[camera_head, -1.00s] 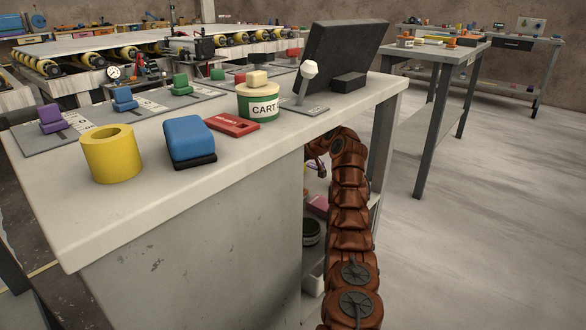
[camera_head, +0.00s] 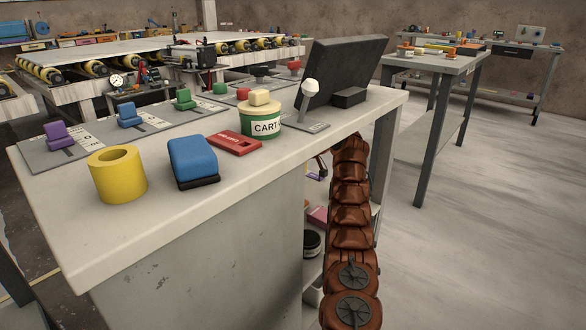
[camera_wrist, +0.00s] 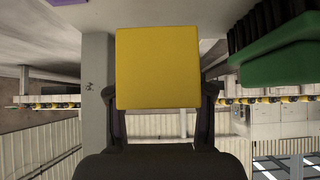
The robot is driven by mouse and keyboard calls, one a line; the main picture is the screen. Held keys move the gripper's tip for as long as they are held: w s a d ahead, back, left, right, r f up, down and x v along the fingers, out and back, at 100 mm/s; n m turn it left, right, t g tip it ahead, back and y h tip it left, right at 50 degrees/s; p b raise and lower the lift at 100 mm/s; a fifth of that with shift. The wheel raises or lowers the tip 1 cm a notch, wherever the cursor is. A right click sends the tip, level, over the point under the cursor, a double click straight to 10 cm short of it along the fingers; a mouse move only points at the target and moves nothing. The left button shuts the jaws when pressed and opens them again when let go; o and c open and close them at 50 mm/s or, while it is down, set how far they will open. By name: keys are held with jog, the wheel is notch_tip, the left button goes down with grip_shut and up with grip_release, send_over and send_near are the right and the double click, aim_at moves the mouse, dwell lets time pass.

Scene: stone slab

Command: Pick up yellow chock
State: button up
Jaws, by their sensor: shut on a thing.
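The yellow chock (camera_wrist: 157,67) is a plain yellow block filling the middle of the wrist view. My gripper (camera_wrist: 160,105) is shut on it, with one dark finger along each side. In the head view my brown arm reaches down beside the right end of the slab bench and its end goes in behind the bench top. The gripper and the chock are hidden there.
The stone slab bench (camera_head: 85,245) bears a yellow ring (camera_head: 118,175), a blue block (camera_head: 193,160), a red case (camera_head: 235,143) and a green tub (camera_head: 262,121). Shelves under it hold a pink item (camera_head: 318,216). A green brush-like thing (camera_wrist: 280,50) is close by. Open floor lies right.

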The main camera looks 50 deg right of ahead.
jog(key=shift+r+p, duration=0.45)
jog(key=shift+r, duration=0.8)
jog(key=shift+s+d+f, duration=0.1)
jog(key=shift+s+f, duration=0.05)
jog(key=shift+s, duration=0.2)
jog(key=shift+s, duration=0.1)
